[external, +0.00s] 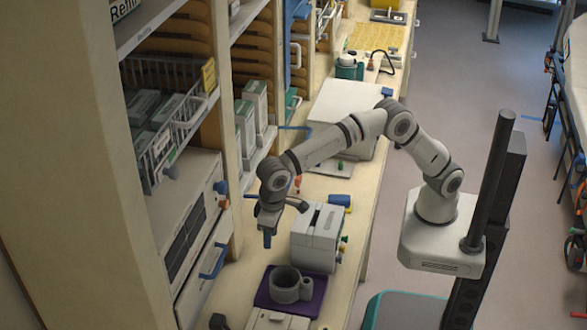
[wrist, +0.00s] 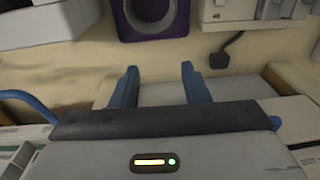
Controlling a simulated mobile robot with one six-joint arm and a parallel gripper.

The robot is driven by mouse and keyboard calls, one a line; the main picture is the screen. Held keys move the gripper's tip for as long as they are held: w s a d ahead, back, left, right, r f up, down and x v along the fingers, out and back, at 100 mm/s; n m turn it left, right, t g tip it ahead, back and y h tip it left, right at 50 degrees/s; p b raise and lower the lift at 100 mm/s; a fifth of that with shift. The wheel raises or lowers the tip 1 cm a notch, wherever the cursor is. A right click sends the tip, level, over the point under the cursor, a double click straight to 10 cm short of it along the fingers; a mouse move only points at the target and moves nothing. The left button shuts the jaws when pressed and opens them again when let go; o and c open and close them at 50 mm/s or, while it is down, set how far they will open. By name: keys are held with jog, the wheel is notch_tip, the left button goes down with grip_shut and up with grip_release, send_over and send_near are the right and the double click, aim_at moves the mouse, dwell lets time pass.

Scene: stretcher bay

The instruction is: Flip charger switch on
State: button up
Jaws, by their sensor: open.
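My gripper (external: 267,240) points down over the counter, left of a grey slotted box (external: 318,236) with coloured knobs on its right side. I cannot tell whether this box is the charger, and no switch can be made out for certain. In the wrist view my gripper (wrist: 160,78) shows two blue fingers, apart, with nothing between them. Below the fingers lies the pale counter, with a light panel or box partly hidden behind them. A black plug-like piece (wrist: 228,48) with a cable lies beyond the fingers to the right.
A cabinet with a blue handle (external: 213,262) borders the counter on the left. A large white box (external: 345,108) stands farther back. A blue and yellow item (external: 341,201) lies behind the slotted box.

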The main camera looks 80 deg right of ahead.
jog(key=d+r, duration=0.4)
jog(key=d, duration=0.4)
jog(key=shift+w+d+r, duration=0.25)
jog(key=shift+w+d, duration=0.1)
jog(key=s+d+r+t, duration=0.1)
jog(key=s+d+r, duration=0.15)
jog(key=d, duration=0.85)
jog(key=s+d+r+t, duration=0.1)
jog(key=s+d, duration=0.3)
jog(key=d, duration=0.7)
jog(key=s+d+f, duration=0.3)
jog(key=s+d, duration=0.4)
jog(key=s, duration=0.1)
jog(key=s+d+f, duration=0.4)
jog(key=s+d, duration=0.3)
jog(key=s, duration=0.2)
jog(key=shift+d+f+t+h+b, duration=0.2)
jog(key=shift+t+h+b, duration=0.1)
jog(key=shift+t+b, duration=0.1)
jog(key=shift+w, duration=0.1)
jog(key=shift+c, duration=0.2)
